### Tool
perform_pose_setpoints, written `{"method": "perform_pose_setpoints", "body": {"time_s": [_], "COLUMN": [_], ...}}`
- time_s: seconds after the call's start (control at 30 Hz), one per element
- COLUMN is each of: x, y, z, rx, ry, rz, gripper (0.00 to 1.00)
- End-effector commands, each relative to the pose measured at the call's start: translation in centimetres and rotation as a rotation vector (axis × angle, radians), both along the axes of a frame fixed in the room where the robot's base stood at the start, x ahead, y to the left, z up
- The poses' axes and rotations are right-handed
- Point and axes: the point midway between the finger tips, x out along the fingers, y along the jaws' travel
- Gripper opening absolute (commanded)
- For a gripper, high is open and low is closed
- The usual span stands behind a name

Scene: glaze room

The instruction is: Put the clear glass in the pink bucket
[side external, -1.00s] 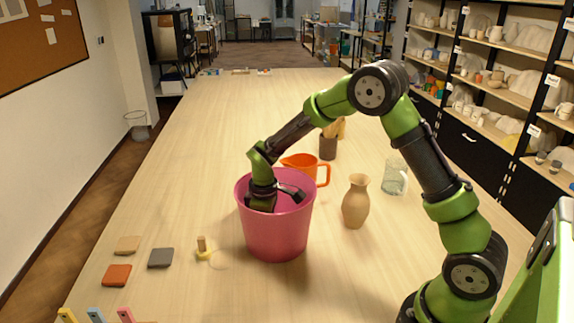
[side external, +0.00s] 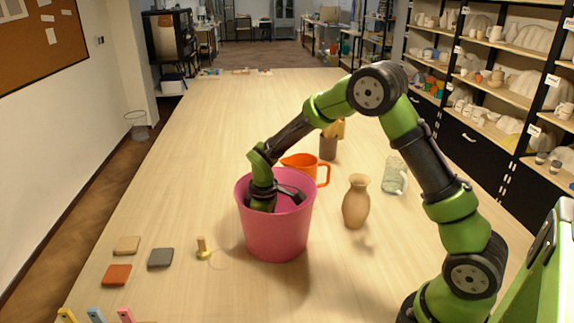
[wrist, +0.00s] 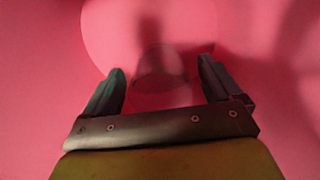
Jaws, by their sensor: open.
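The pink bucket (side external: 276,232) stands upright on the table in the side view. My gripper (wrist: 162,68) reaches down inside it, and the pink inner wall and floor fill the wrist view (wrist: 45,60). A clear glass (wrist: 160,92) shows faintly inside the bucket, between my two spread fingers. My gripper is open, with a gap visible on each side of the glass. The bucket wall hides the fingertips and this glass in the side view. I cannot tell whether the glass stands flat on the bucket floor.
A tan vase (side external: 356,203) stands right of the bucket, with a glass mug (side external: 393,175) behind it. An orange jug (side external: 302,162) and a brown tool pot (side external: 328,148) are behind the bucket. Coasters (side external: 160,258) and a small wooden peg stand (side external: 203,249) lie at front left.

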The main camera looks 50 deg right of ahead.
Motion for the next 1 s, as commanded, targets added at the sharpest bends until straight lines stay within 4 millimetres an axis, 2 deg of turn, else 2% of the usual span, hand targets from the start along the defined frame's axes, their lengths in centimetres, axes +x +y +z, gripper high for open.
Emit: {"method": "perform_pose_setpoints", "body": {"time_s": [0.43,0.73,0.87,1.0], "x": [0.1,-0.2,-1.7,-5.3], "y": [0.0,0.0,0.4,1.0], "z": [8.9,12.2,14.5,18.4], "rx": [-0.001,0.001,0.017,0.064], "ry": [-0.006,-0.012,-0.062,-0.166], "rz": [0.001,-0.008,-0.074,-0.220], "gripper": [0.91,0.91,0.91,0.91]}}
